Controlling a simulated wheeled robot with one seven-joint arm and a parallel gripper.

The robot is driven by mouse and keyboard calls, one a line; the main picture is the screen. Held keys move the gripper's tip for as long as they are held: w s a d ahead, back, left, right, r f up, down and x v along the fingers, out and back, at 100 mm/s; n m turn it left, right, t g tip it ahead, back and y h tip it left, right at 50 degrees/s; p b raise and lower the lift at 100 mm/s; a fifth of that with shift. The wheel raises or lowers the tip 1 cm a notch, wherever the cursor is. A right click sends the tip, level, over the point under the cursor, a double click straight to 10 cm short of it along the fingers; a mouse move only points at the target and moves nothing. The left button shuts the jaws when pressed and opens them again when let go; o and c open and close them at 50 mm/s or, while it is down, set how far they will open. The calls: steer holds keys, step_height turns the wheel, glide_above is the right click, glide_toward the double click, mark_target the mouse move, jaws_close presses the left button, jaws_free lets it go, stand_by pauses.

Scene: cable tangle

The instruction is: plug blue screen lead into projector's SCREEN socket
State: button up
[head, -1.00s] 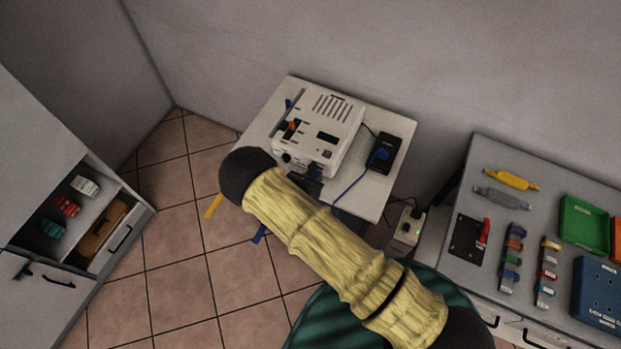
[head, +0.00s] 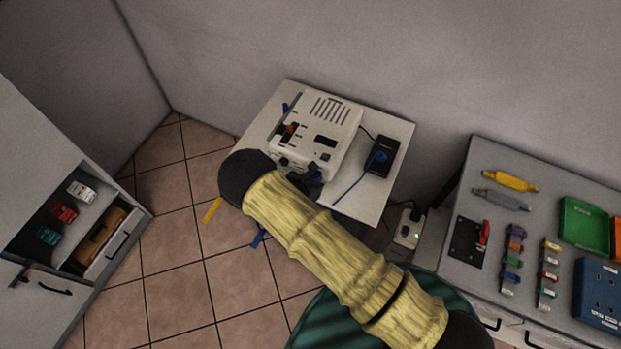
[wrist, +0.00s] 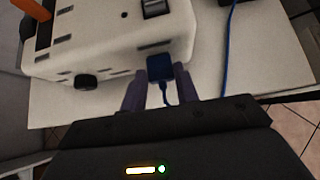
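The white projector (head: 335,125) stands on a small white table; it also fills the top of the wrist view (wrist: 100,40). The blue plug of the screen lead (wrist: 160,67) is at the projector's front lower edge, between my gripper's dark fingers (wrist: 161,76). I cannot tell whether the plug is seated in a socket. In the head view my arm hides most of the gripper and plug. A blue cable (head: 350,190) runs over the table to a black box (head: 384,156).
The small table (head: 388,200) has bare room at its right front. A grey workbench (head: 455,270) with trays and coloured parts stands right. A cabinet with an open drawer (head: 105,240) stands left. Yellow (head: 212,210) and blue (head: 258,237) strips show below the table's front edge.

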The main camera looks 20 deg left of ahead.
steer(key=o, duration=0.4)
steer(key=b+v, duration=0.1)
steer(key=v, duration=1.6)
steer(key=shift+s+r, duration=0.1)
steer(key=shift+r, duration=0.15)
